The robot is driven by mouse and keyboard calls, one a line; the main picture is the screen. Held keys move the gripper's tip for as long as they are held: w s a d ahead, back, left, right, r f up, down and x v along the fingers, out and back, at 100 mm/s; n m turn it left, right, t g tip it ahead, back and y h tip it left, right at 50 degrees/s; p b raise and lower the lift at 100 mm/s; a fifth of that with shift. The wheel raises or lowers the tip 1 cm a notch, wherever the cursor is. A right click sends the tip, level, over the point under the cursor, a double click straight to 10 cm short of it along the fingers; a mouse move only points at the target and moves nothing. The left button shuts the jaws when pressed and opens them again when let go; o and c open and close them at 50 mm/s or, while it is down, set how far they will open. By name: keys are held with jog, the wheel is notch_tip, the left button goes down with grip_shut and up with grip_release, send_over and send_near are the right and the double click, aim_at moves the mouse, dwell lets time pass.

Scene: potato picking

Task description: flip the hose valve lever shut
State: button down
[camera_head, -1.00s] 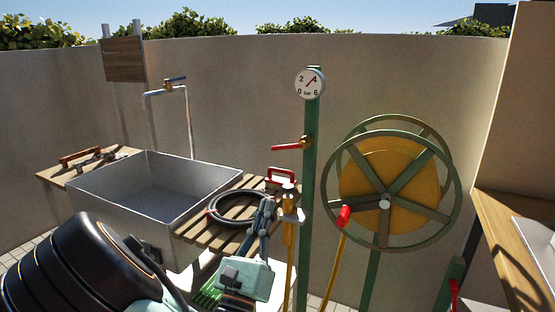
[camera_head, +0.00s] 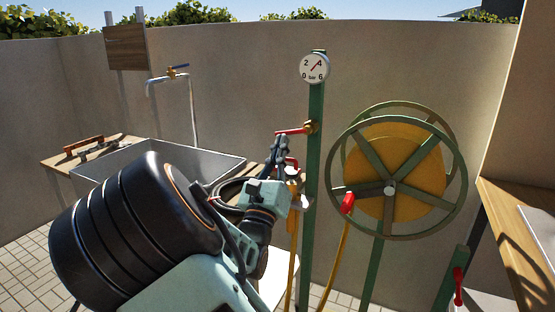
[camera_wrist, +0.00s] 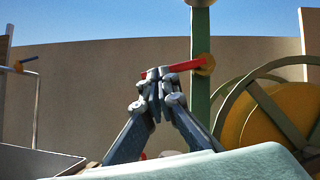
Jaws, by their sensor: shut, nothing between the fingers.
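A red valve lever (camera_head: 291,131) points left, nearly level, from a brass valve (camera_head: 311,127) on the green post. In the wrist view the lever (camera_wrist: 187,65) runs from the brass fitting (camera_wrist: 206,64) leftward to my fingertips. My gripper (camera_head: 279,140) is shut and empty, its tips just below the lever's free end in the head view. In the wrist view the gripper (camera_wrist: 155,76) overlaps the lever's left end; whether they touch I cannot tell.
A pressure gauge (camera_head: 315,67) tops the green post (camera_head: 314,185). A hose reel (camera_head: 429,165) with a red-tipped yellow hose stands to the right. The sink (camera_head: 103,166) and tap (camera_head: 178,72) are at left. A wooden table (camera_head: 505,215) stands at far right.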

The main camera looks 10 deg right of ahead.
jog(key=shift+w+r, duration=0.1)
jog(key=shift+r, duration=0.05)
jog(key=m+h+p, duration=0.1)
jog(key=m, duration=0.1)
jog(key=r+m+g+h+p, duration=0.1)
jog(key=m, duration=0.1)
jog(key=m+g+h+p, duration=0.1)
jog(key=m+h, duration=0.1)
jog(key=shift+w+a+r, duration=0.2)
jog(key=shift+a+r, duration=0.05)
jog(key=shift+f, duration=0.1)
